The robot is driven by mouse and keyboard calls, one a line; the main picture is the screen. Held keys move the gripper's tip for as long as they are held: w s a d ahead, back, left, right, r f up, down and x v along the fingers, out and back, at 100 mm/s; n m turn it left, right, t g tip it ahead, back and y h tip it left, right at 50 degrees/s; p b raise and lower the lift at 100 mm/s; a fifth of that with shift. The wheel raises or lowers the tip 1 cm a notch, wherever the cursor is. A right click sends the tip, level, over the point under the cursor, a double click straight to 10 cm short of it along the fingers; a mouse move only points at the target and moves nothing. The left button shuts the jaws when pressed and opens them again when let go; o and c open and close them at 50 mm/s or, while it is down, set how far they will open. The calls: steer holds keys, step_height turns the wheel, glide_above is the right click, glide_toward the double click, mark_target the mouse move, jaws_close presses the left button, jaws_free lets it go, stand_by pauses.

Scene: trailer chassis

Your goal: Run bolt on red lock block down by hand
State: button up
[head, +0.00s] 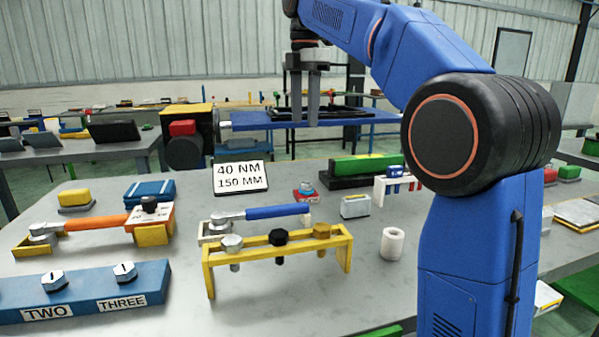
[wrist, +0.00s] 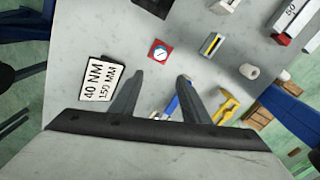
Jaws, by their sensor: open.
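The red lock block (head: 306,196) sits on the grey table behind the blue-handled wrench, with a small silver-blue round piece on top, likely the bolt head. In the wrist view the red block (wrist: 153,59) shows with a pale round top, just beyond my fingertips. How far the bolt is run down is too small to tell. My gripper (head: 305,120) points down, open and empty, well above the table and over the block's area. In the wrist view its two fingers (wrist: 160,78) stand apart with nothing between the tips.
A yellow rack (head: 270,247) holding several bolts and a blue-handled wrench (head: 262,213) stand in front of the block. A "40 NM 150 MM" sign (head: 240,177) is to its left. A small grey-yellow box (head: 355,206) and white roll (head: 392,243) are to the right.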

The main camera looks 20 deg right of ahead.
mark_target(304, 184)
step_height(304, 184, down, 17)
steer(key=shift+f, duration=0.2)
stand_by(0.5)
steer(key=shift+c, duration=0.3)
steer(key=c, duration=1)
